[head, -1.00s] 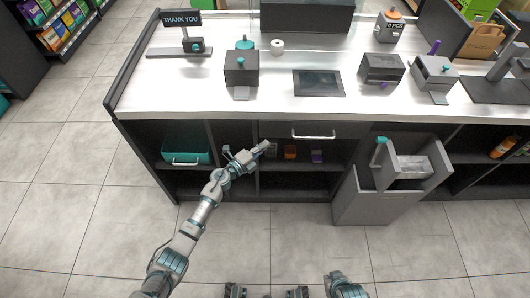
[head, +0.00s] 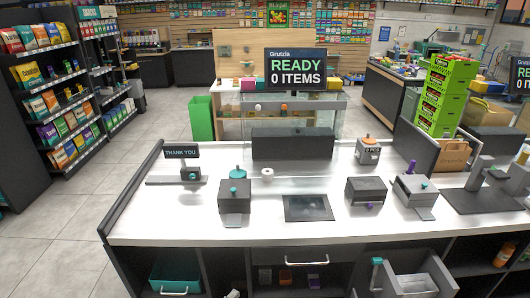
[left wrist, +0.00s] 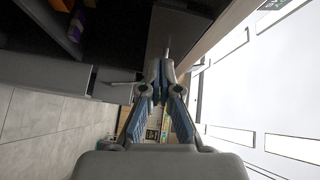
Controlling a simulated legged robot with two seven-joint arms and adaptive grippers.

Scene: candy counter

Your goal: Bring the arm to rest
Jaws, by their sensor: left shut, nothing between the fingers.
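My left gripper (left wrist: 160,92) shows in the left wrist view with its two fingers brought together and nothing between them. The view is turned on its side, with the dark shelf opening and grey cabinet front at left. In the head view only a small grey tip of the left gripper (head: 232,293) shows at the bottom edge, in front of the counter's lower shelves. The rest of the left arm is out of that picture. My right gripper is in neither current view.
The white counter (head: 270,225) carries several grey dispensers and a THANK YOU sign (head: 182,152). Below it are a teal bin (head: 175,278), a drawer handle (head: 306,263) and an open grey bin (head: 412,283). Tiled floor (head: 40,250) is clear at left.

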